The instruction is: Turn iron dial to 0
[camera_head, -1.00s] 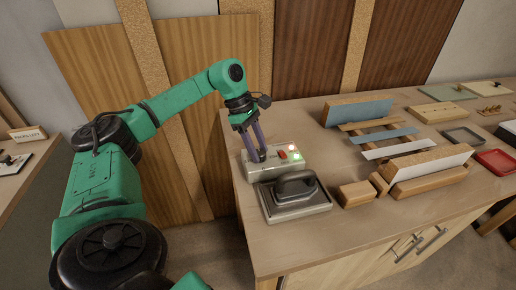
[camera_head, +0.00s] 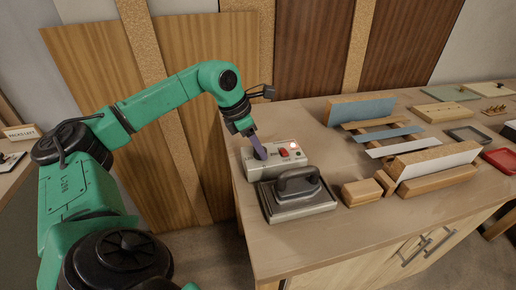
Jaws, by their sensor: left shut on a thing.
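The control box (camera_head: 272,171) is a pale unit on the near left of the workbench, with a red switch (camera_head: 284,153) and a bright reddish light (camera_head: 295,145) on its top. The iron (camera_head: 297,198), grey with a dark handle, rests flat just in front of the box. My left gripper (camera_head: 260,153) reaches down to the left part of the box top. Its purple fingers are shut on the dial there, which they mostly hide. I cannot read the dial's setting. My right gripper is not in view.
Wooden blocks (camera_head: 361,192) lie right of the iron. Veneer strips (camera_head: 389,134) and boards fill the middle of the workbench (camera_head: 335,240). A red tray (camera_head: 500,160) is at the far right. Tall veneer sheets (camera_head: 203,60) lean behind my left arm.

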